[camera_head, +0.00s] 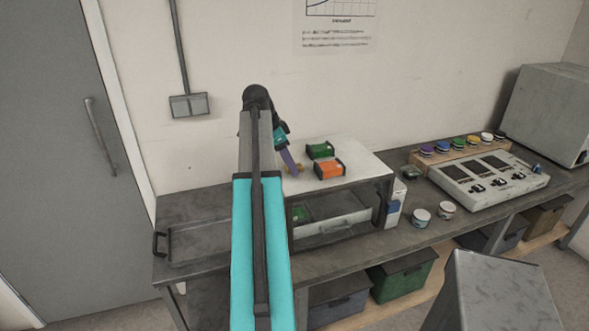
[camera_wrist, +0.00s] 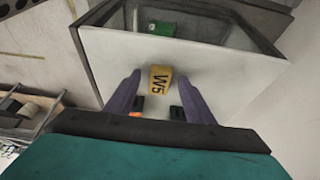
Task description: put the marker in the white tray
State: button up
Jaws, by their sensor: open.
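My gripper (camera_wrist: 159,77) is open, with its two purple fingers apart in the wrist view. A small yellow piece marked W5 (camera_wrist: 160,79) shows between the fingertips, against a pale surface. I cannot tell whether it touches them. In the head view my gripper (camera_head: 289,160) hangs at the left part of the white cabinet top (camera_head: 345,160), with a bit of yellow (camera_head: 299,168) beside it. The W5 piece may be the marker; no pen shape is clear. A pale tray or drawer (camera_head: 335,227) sits in the cabinet's open front, with something green (camera_wrist: 160,29) inside.
A green box (camera_head: 320,150) and an orange box (camera_head: 330,169) stand on the cabinet top. A grey metal tray (camera_head: 200,240) with a dark handle lies left. Two small tubs (camera_head: 421,217) and a control panel (camera_head: 487,180) stand right. My arm hides part of the bench.

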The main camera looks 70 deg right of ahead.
jog(key=c, duration=1.2)
jog(key=shift+r, duration=0.15)
jog(key=shift+r+b, duration=0.8)
jog(key=shift+r, duration=0.9)
jog(key=w+a+r+b, duration=0.1)
jog(key=w+a+b, duration=0.1)
jog(key=a, duration=1.3)
jog(key=shift+w+a+r+b, duration=0.2)
jog(key=shift+w+a+b, duration=0.15)
jog(key=shift+w, duration=0.4)
